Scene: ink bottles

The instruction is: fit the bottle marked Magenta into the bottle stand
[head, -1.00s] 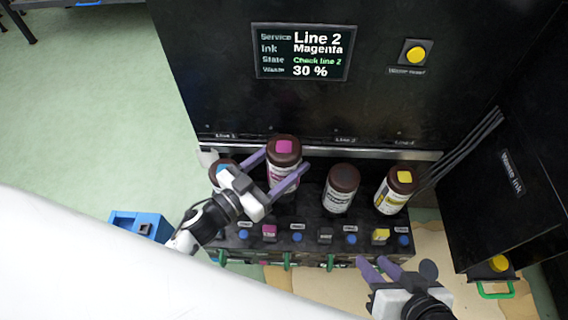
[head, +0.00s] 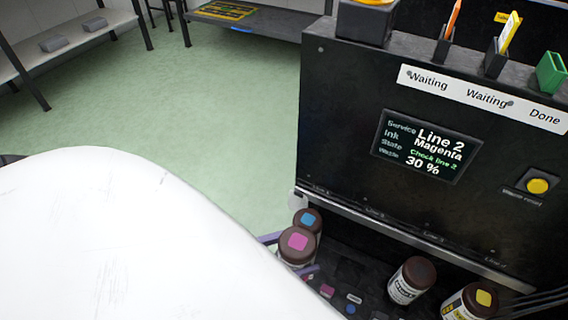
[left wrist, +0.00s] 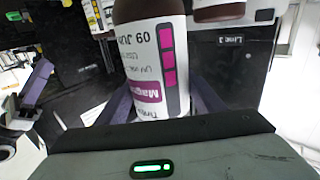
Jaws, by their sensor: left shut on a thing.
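The Magenta bottle (head: 297,246) has a brown cap with a magenta patch and a white label. My left gripper (head: 290,254) is shut on it, one finger on each side. In the left wrist view the bottle (left wrist: 158,60) stands between the fingers, with its Magenta label facing the camera. In the head view it is just in front of the cyan-marked bottle (head: 310,217), at the left end of the row. The dark bottle stand (head: 338,281) is partly visible below; the bottle's base is hidden, so I cannot tell whether it is seated. My right gripper (left wrist: 38,82) shows partly in the left wrist view.
A brown-capped bottle (head: 412,278) and a yellow-marked bottle (head: 468,302) stand to the right. Behind them rises a black cabinet with a screen (head: 425,145) reading Line 2 Magenta and a yellow button (head: 537,186). Green floor (head: 235,115) is open to the left.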

